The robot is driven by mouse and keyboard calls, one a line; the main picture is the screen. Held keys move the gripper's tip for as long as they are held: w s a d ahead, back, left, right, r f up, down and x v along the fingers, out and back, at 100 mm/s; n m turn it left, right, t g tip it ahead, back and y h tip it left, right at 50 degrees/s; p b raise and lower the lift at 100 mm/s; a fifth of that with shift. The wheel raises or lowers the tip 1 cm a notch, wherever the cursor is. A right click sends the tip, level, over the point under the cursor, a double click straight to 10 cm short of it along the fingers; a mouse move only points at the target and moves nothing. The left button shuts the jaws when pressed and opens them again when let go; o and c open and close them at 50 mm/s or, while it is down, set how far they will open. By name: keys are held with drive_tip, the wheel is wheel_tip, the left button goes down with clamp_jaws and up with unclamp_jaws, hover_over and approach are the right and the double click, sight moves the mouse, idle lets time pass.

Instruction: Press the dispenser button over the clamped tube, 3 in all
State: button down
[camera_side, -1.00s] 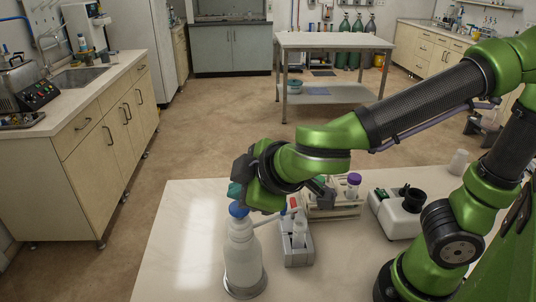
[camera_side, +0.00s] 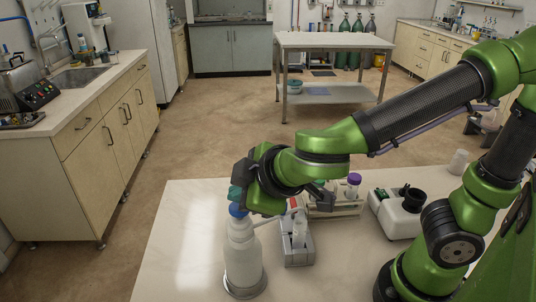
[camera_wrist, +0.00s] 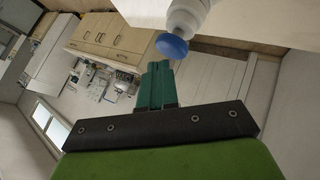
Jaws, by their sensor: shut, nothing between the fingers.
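The dispenser is a white bottle (camera_side: 243,262) with a blue button (camera_side: 237,210) on top. It stands upright near the front of the white table, and its spout points right over a clear tube (camera_side: 299,230) held upright in a grey clamp block (camera_side: 297,256). My gripper (camera_side: 236,193) has teal fingers, shut and empty, and is right at the top of the button. In the wrist view the fingertips (camera_wrist: 157,68) are close to the blue button (camera_wrist: 172,45). I cannot tell whether they touch it.
A rack (camera_side: 347,205) with a purple-capped tube (camera_side: 353,184) stands behind the clamp. A white device with a black top (camera_side: 399,212) is to its right, and a small white cup (camera_side: 459,161) is farther right. The table's left part is clear.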

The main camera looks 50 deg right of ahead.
drive_tip(key=shift+f, duration=0.95)
idle(0.8)
drive_tip(key=shift+r, duration=1.25)
drive_tip(key=shift+r, duration=2.5)
idle(0.4)
wheel_tip(320, 180, up, 4)
drive_tip(key=shift+f, duration=0.1)
